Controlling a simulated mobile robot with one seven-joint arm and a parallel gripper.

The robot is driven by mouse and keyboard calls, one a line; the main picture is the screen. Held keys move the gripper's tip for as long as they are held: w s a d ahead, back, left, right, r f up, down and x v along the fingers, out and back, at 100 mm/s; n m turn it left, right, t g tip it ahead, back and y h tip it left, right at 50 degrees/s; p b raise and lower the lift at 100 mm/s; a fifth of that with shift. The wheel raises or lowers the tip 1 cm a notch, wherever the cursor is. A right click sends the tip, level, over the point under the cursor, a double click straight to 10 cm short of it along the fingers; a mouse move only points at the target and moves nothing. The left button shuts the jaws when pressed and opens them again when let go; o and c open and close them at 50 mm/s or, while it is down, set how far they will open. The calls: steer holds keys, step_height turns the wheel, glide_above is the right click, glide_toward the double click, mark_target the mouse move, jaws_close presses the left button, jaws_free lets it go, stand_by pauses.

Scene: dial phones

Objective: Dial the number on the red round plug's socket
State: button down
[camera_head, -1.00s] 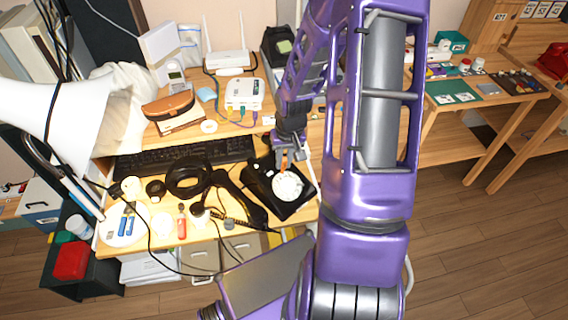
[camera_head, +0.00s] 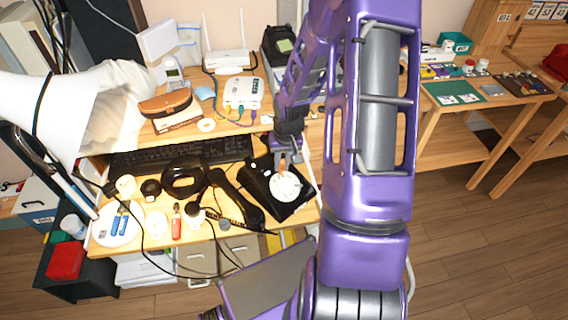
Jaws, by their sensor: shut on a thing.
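A black rotary phone (camera_head: 298,207) with a white round dial (camera_head: 285,187) sits on the wooden desk. Its black handset (camera_head: 236,198) lies off to the left, with a coiled cord. My gripper (camera_head: 282,160) is over the upper edge of the dial, shut on a small orange thing (camera_head: 283,167). I cannot tell whether the orange thing touches the dial. Cables run to a white router (camera_head: 243,92) on the raised shelf and to a wall outlet. I cannot make out a red round plug or any socket number.
A black keyboard (camera_head: 180,157) and black headphones (camera_head: 184,180) lie left of the phone. A white lamp shade (camera_head: 40,105) takes up the left. My own arm hides the right end of the desk. Another table (camera_head: 450,125) stands at the right.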

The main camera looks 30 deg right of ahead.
steer(key=shift+f, duration=0.15)
steer(key=shift+w+f+b, duration=0.15)
steer(key=shift+f+b, duration=0.1)
steer(key=shift+b, duration=0.05)
steer(key=shift+w+a+f+b, duration=0.1)
steer(key=shift+w+f+b, duration=0.1)
steer(key=shift+f+b, duration=0.2)
stand_by(0.9)
stand_by(0.4)
steer(key=shift+w+d, duration=0.1)
steer(key=shift+d, duration=0.55)
steer(key=shift+f, duration=0.1)
steer(key=shift+s+d+f, duration=0.1)
steer(key=shift+s+d, duration=0.1)
steer(key=shift+d, duration=0.35)
